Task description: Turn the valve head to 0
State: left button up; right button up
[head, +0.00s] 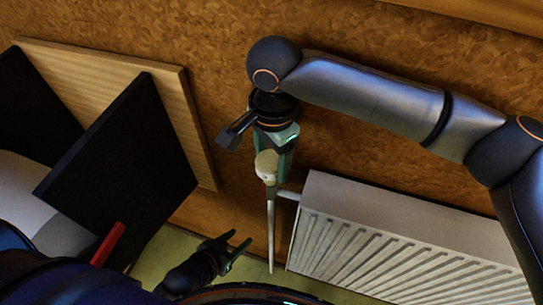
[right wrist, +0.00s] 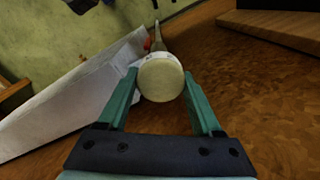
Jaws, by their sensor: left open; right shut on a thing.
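The valve head (head: 266,162) is a cream cylinder at the left end of the white radiator (head: 385,235), above a pale vertical pipe. In the right wrist view its round cream end face (right wrist: 161,80) points toward the camera. My right gripper (head: 273,160) comes from above and is shut on the valve head, with its green fingers on either side. The fingers also show in the right wrist view (right wrist: 162,88). I cannot read any number or mark on the head. My left gripper (head: 238,244) is low in the head view, open and empty, apart from the valve.
Dark panels (head: 125,160) and a ribbed wooden board (head: 195,125) stand at the left. A red bar (head: 108,244) is near the lower left. The radiator sits close to the right of the valve.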

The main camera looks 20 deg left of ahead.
jog(key=shift+r+n+p, duration=0.15)
jog(key=shift+n+p, duration=0.75)
jog(key=shift+p, duration=0.15)
jog(key=n+p, duration=0.1)
jog(key=n, duration=0.1)
jog(key=shift+a+n, duration=0.1)
jog(key=shift+n, duration=0.2)
jog(key=n, duration=0.3)
jog(key=shift+n, duration=0.3)
jog(key=n, duration=0.4)
jog(key=shift+w+a+n, duration=0.1)
jog(key=shift+n, duration=0.2)
jog(key=n, duration=0.4)
jog(key=shift+a, duration=0.1)
jog(key=shift+n+g, duration=0.3)
jog(key=shift+n, duration=1.5)
jog(key=o, duration=1.4)
jog(key=shift+c, duration=0.2)
